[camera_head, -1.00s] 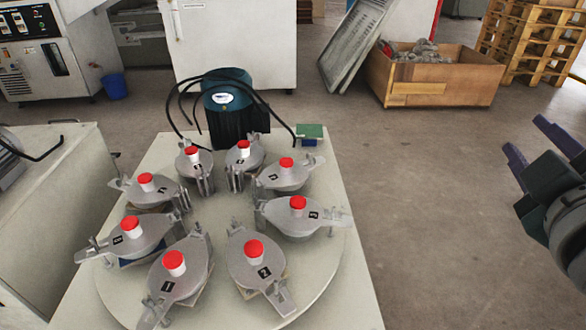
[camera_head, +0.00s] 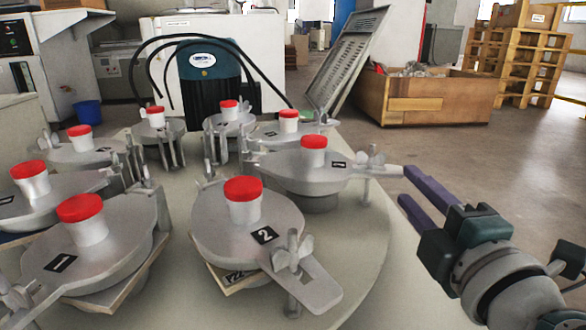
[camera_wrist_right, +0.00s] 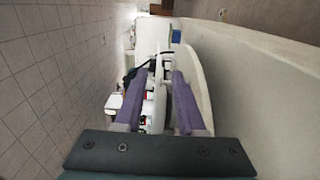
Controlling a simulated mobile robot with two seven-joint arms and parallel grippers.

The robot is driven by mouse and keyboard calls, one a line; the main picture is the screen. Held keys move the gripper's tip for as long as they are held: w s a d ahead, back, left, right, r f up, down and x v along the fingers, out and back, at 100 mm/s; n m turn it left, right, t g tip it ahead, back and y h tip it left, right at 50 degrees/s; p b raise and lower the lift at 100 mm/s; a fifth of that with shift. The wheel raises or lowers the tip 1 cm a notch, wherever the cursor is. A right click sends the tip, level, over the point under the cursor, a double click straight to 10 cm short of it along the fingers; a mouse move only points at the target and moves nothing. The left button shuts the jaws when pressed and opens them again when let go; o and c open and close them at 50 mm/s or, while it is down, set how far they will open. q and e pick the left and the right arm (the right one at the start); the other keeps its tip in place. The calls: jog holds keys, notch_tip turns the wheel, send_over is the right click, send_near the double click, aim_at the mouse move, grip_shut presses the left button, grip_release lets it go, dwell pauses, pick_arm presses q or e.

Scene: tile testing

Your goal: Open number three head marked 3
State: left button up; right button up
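Head number three (camera_head: 305,172) is a grey metal lid with a red-capped white knob (camera_head: 313,150), on the right side of the round table. Its small black label (camera_head: 338,165) is too foreshortened to read now. Its lid looks down and level, with a wing-nut clamp (camera_head: 370,158) and a handle end (camera_head: 395,170) on its right. My right gripper (camera_head: 405,184) has two purple fingers apart, with their tips close beside that handle end. In the right wrist view, the gripper (camera_wrist_right: 160,72) is open, with grey and white parts beyond the fingers; contact cannot be told. My left gripper is not in view.
Head 2 (camera_head: 245,225) and head 1 (camera_head: 90,250) stand nearer on the round table (camera_head: 365,255). Several similar heads stand behind and left. A dark motor unit (camera_head: 212,85) with black hoses stands at the back. Open floor lies to the right.

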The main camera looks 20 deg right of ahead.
aim_at(391, 166)
jog(key=b+x, duration=0.1)
jog(key=x, duration=0.8)
jog(key=shift+d+r, duration=0.1)
grip_shut()
dwell(1.2)
